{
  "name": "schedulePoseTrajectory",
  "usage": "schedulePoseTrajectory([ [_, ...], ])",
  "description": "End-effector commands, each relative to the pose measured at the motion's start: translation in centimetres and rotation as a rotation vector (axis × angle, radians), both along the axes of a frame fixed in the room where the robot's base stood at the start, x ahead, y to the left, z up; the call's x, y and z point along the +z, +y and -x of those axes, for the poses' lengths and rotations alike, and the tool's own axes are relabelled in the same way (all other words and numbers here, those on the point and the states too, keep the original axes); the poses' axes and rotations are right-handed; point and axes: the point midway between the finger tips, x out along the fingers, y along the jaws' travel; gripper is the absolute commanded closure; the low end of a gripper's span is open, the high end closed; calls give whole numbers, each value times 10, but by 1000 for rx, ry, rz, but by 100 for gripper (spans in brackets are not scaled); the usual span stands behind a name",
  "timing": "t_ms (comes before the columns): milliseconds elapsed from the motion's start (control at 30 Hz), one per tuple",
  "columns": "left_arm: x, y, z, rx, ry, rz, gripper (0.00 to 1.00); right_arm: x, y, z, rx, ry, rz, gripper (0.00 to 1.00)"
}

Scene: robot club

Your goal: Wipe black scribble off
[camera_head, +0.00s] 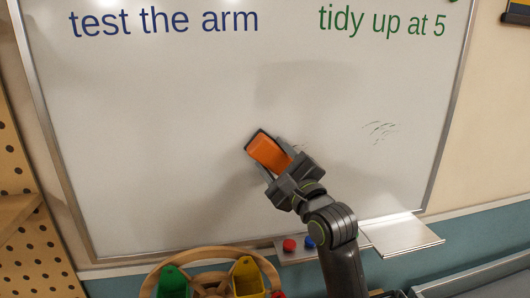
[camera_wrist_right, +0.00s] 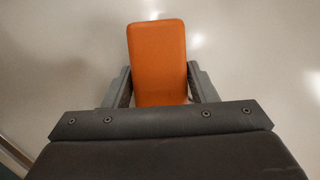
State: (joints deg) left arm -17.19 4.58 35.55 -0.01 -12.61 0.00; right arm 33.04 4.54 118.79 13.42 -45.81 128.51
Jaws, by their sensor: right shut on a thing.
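The whiteboard (camera_head: 140,150) fills most of the head view. Faint black scribble marks (camera_head: 380,131) show on its right side, and a small trace of marks shows just right of the eraser. My right gripper (camera_head: 276,164) is shut on an orange eraser (camera_head: 268,152) with a dark edge, held at the board's lower middle. The eraser also shows between the fingers in the right wrist view (camera_wrist_right: 158,62). Whether its dark side touches the board I cannot tell exactly. The board behind the gripper is hidden. My left gripper is not in view.
Blue writing (camera_head: 163,20) and green writing (camera_head: 382,20) run along the board's top. A tray (camera_head: 403,236) juts out below, with a red magnet (camera_head: 289,245) and a blue one (camera_head: 310,241) nearby. A wooden round holder (camera_head: 205,256) with coloured bins stands at the bottom.

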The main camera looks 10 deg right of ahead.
Motion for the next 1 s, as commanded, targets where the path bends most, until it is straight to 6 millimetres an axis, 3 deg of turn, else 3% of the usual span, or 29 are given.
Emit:
schedulePoseTrajectory([
  [1000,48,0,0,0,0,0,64,2,-60,-3,-2,2,3,73],
])
